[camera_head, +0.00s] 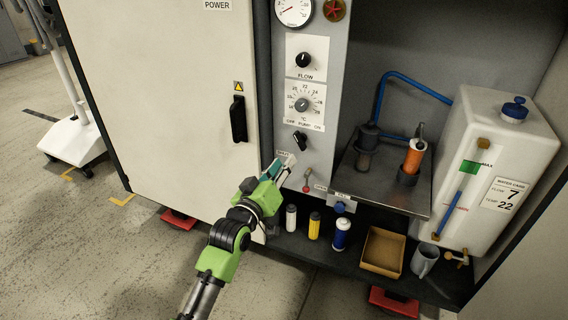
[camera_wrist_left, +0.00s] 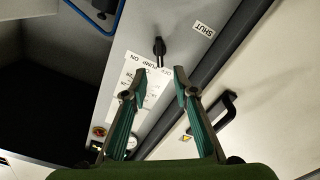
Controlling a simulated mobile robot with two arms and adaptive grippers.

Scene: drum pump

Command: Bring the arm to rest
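My left arm (camera_head: 228,235) reaches up from the bottom of the head view to the grey control panel (camera_head: 318,72). My left gripper (camera_head: 282,166) is in front of the panel's lower part, just below and left of the black pump switch (camera_head: 300,140). In the left wrist view the gripper (camera_wrist_left: 158,76) is open, with nothing between its fingers. The pump switch (camera_wrist_left: 159,46) shows just beyond the fingertips there, apparently apart from them. My right gripper is in neither view.
A white cabinet door with a black handle (camera_head: 238,119) stands left of the panel. Right of it are a metal shelf with an orange filter (camera_head: 412,158) and a white water tank (camera_head: 490,150). Small bottles (camera_head: 314,226), a cardboard tray (camera_head: 382,251) and a grey jug (camera_head: 424,260) stand below.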

